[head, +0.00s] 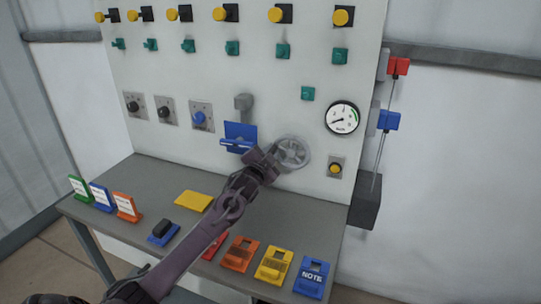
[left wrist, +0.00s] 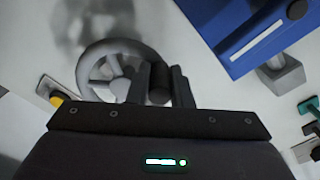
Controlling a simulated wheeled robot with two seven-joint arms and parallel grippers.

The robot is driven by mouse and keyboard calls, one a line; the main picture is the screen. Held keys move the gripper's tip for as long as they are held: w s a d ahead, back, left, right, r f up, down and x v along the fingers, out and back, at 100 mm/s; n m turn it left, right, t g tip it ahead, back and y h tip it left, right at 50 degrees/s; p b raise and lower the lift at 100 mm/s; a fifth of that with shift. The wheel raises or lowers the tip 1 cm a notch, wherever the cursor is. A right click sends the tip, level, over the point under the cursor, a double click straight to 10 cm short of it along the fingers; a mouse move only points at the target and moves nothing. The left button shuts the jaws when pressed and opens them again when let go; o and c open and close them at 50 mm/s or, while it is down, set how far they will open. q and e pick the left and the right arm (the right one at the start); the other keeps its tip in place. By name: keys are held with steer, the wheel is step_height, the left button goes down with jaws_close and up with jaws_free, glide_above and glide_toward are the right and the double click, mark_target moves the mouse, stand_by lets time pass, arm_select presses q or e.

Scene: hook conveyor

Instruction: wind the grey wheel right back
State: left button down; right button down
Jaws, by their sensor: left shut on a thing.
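The grey wheel (head: 293,151) is a round spoked handwheel on the white panel, right of a blue flap. In the left wrist view the wheel (left wrist: 90,62) fills the upper left, with its rim and spokes showing. My left gripper (head: 268,167) is at the wheel's lower left side. In the left wrist view my left gripper (left wrist: 158,88) is shut on a dark knob (left wrist: 159,78) at the right side of the wheel. My fingers and wrist hide part of the rim. My right gripper is not in view.
A blue flap (head: 239,134) sits close left of the wheel and also shows in the left wrist view (left wrist: 225,30). A dial gauge (head: 342,118) and a yellow button (head: 335,169) are to the right.

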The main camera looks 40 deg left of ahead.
mark_target(291, 138)
arm_select(q)
steer(key=r+m, duration=0.1)
steer(key=m, duration=0.2)
steer(key=shift+d+r, duration=0.15)
steer(key=shift+r, duration=0.05)
steer(key=m, duration=0.1)
steer(key=d+r+m, duration=0.1)
steer(key=m, duration=0.2)
steer(key=shift+w+d+r, duration=0.15)
steer(key=shift+w+r, duration=0.05)
steer(key=shift+r, duration=0.15)
steer(key=m, duration=0.2)
steer(key=d+r+m, duration=0.1)
steer(key=m, duration=0.1)
steer(key=shift+w+d, duration=0.2)
steer(key=shift+w+d+r+m+b, duration=0.15)
steer(key=shift+d+m+b, duration=0.45)
steer(key=shift+m, duration=0.6)
steer(key=shift+w+d+m+b, duration=0.1)
steer(key=shift+d+m+b, duration=0.45)
steer(key=shift+m, duration=0.65)
steer(key=c, duration=1.3)
jaws_free()
